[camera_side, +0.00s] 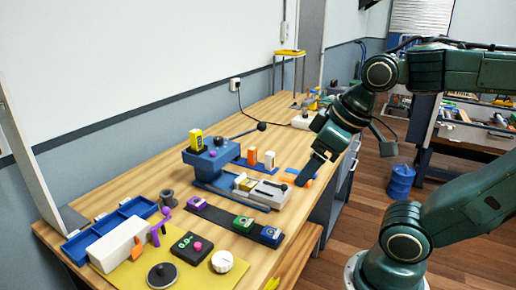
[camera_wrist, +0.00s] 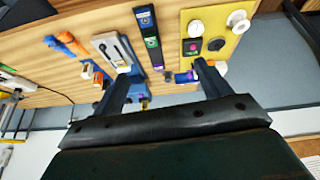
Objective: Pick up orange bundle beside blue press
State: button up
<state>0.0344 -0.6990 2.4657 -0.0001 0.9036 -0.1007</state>
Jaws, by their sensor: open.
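The blue press (camera_side: 212,158) stands on the wooden bench in the side view, with a yellow block on top and a lever to its right. A small upright orange piece (camera_side: 251,156) stands just right of it, beside a white piece with an orange part (camera_side: 269,160). A longer orange item lies farther right, near my gripper; it also shows in the wrist view (camera_wrist: 72,42). I cannot tell for certain which is the bundle. My gripper (camera_side: 303,179) hangs over the bench's right part. In the wrist view its fingers (camera_wrist: 160,85) are spread, with nothing held between them.
A dark strip (camera_side: 235,217) with several coloured modules lies in front of the press. A yellow mat (camera_side: 130,275) with a knob and a button box, and a blue tray (camera_side: 95,243), are at the near left. A wall runs behind the bench.

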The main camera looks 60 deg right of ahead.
jog(key=w+d+f+n+g, duration=0.1)
jog(key=w+d+n+g, duration=0.2)
jog(key=w+d+n, duration=0.85)
jog(key=d+f+n+g, duration=0.1)
jog(key=d+f, duration=0.4)
jog(key=d, duration=0.6)
jog(key=w+d+f+n+g, duration=0.1)
jog(key=d+f+n, duration=0.3)
jog(key=d, duration=0.7)
notch_tip(320, 180, down, 2)
jog(key=shift+w+f+n, duration=0.1)
jog(key=shift+w+n, duration=0.1)
jog(key=shift+n, duration=0.15)
jog(key=shift+d+f, duration=0.1)
jog(key=shift+f, duration=4.2)
